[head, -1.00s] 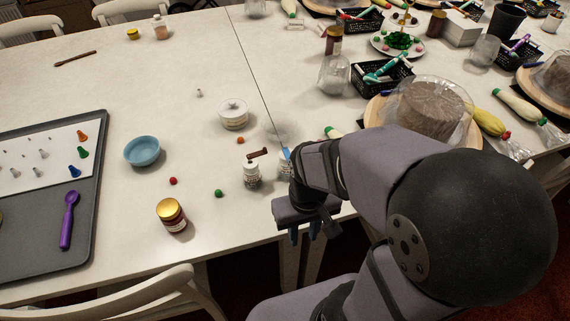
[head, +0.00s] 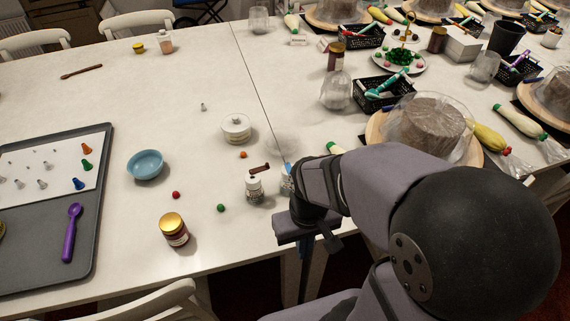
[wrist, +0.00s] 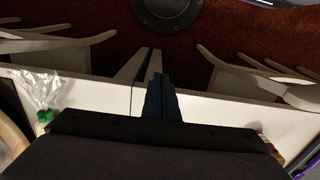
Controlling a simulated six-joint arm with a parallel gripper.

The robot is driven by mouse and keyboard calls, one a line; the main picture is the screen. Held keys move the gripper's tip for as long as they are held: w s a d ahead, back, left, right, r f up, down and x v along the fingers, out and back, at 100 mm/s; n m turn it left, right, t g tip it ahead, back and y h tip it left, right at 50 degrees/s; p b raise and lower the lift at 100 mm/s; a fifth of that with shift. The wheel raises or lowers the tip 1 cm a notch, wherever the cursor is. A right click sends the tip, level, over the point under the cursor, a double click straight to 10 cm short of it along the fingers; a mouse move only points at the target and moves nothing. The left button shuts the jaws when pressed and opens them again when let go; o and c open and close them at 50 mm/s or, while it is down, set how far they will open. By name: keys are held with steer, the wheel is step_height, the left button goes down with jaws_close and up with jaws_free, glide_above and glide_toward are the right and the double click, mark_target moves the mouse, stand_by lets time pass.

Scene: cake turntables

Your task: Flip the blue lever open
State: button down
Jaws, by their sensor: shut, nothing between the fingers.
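A small white bottle (head: 285,184) with a blue lever (head: 288,168) on top stands near the table's front edge in the head view. My arm partly covers this bottle, and only a bit of the blue lever shows, so its position is unclear. My gripper (head: 304,247) is just in front of that bottle, at the table's edge, with its fingers pointing down. In the wrist view my gripper (wrist: 160,80) has its fingers together and empty, over the table edge. The bottle and the lever do not show in the wrist view.
A similar bottle (head: 254,190) with a brown lever stands just left. White chairs (wrist: 243,75) stand beyond the edge.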

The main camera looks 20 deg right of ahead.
steer(key=w+a+r+n+g+h+p, duration=0.1)
steer(key=w+a+r+n+p, duration=0.25)
steer(key=w+p, duration=0.45)
steer(key=w+a+r+n+p, duration=0.25)
steer(key=w+r+p, duration=0.2)
steer(key=w, duration=0.65)
steer(key=w+d+r+n+h, duration=0.1)
steer(key=w+r+n, duration=0.3)
steer(key=r+n, duration=0.2)
steer(key=shift+w+r, duration=0.15)
steer(key=shift+r, duration=0.6)
steer(key=shift+d, duration=0.1)
steer(key=shift+f, duration=0.1)
